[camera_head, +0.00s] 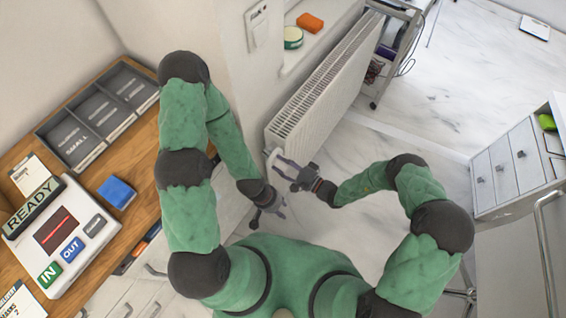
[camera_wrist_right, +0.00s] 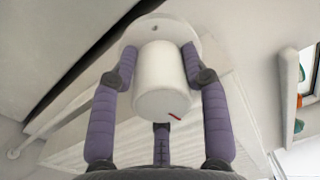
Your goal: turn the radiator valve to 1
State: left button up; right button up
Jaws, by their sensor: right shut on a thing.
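The radiator valve is a white cylindrical knob (camera_wrist_right: 160,80) in the right wrist view, with a short red mark near the lower right of its end face. A round white collar sits behind it. My right gripper (camera_head: 283,166) is shut on the knob, its purple fingers on both sides in the right wrist view (camera_wrist_right: 160,75) and another finger below. In the head view the valve (camera_head: 271,155) is small at the radiator's near end, partly covered by the fingers. No numbers are readable. My left gripper (camera_head: 270,214) is open and empty, below and left of the right one.
The white radiator (camera_head: 318,92) runs along the wall under a sill with a sponge (camera_head: 310,22) and round tin (camera_head: 293,38). A wooden counter (camera_head: 135,170) is at left; white drawers (camera_head: 510,165) stand at right. Marble floor (camera_head: 440,95) lies open beyond.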

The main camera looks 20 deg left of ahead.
jog(key=shift+s+a+n, duration=0.1)
jog(key=shift+n, duration=1.05)
jog(key=shift+s+a+n, duration=0.1)
jog(key=shift+n, duration=1.05)
jog(key=shift+s+f, duration=0.1)
jog(key=shift+s, duration=0.05)
jog(key=o, duration=1.2)
jog(key=shift+c, duration=0.2)
jog(key=shift+w+d, duration=0.15)
jog(key=shift+w, duration=0.05)
jog(key=shift+s+d, duration=0.1)
jog(key=shift+d, duration=0.15)
jog(key=v, duration=1.1)
jog(key=shift+d, duration=0.2)
